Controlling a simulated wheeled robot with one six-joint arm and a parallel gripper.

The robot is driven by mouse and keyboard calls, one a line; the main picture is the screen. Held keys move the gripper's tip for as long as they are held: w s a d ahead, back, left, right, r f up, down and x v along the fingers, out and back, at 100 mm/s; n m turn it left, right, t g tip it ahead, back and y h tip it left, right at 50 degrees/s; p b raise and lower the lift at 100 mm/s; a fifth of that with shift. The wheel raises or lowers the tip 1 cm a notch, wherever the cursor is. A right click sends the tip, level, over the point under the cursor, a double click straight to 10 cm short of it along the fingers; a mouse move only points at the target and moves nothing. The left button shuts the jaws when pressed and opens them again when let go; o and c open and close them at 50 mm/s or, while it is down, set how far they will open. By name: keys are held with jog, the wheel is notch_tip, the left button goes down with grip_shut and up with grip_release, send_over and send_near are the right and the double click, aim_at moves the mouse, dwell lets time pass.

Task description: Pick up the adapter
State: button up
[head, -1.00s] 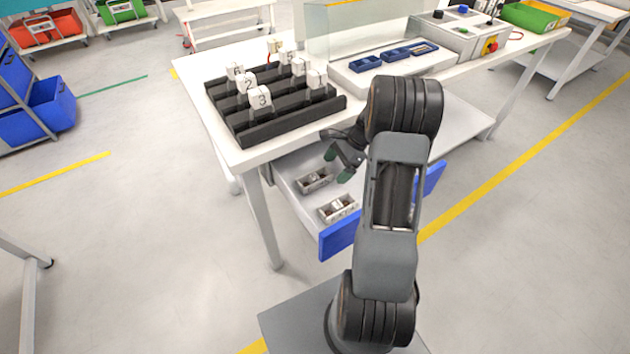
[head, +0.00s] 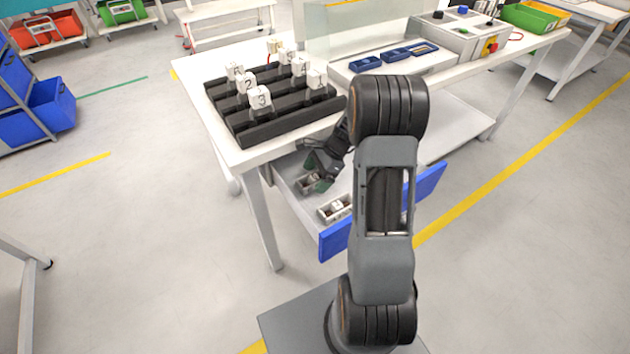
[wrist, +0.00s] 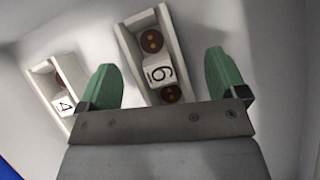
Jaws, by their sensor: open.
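In the wrist view, a white block marked with an underlined 6 or 9 (wrist: 158,73) sits in a pale open holder (wrist: 178,35), with brown two-dotted round faces above and below it. I take this block to be the adapter, though I cannot be sure. A second block marked 4 (wrist: 64,103) sits in another holder (wrist: 38,82) to the left. My gripper (wrist: 160,62) is open and empty, its green fingers on either side of the middle holder. In the head view my gripper (head: 314,174) is low over the rear holder in the open drawer, partly covering it.
The open drawer has a blue front (head: 338,240); the front holder (head: 334,209) lies near it. Above stands the white bench (head: 195,97) with a black rack (head: 262,130) of numbered white blocks, close to my arm. Blue devices (head: 365,64) lie behind.

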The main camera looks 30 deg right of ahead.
jog(key=c, duration=1.3)
jog(key=shift+r, duration=0.1)
jog(key=shift+r, duration=0.5)
jog(key=d, duration=0.8)
jog(key=shift+s+d+r+p, duration=0.2)
jog(key=shift+s+r+p, duration=0.1)
jog(key=shift+p, duration=0.05)
jog(key=shift+a+r+p, duration=0.2)
jog(key=shift+r+p, duration=1.1)
jog(key=shift+r, duration=5.35)
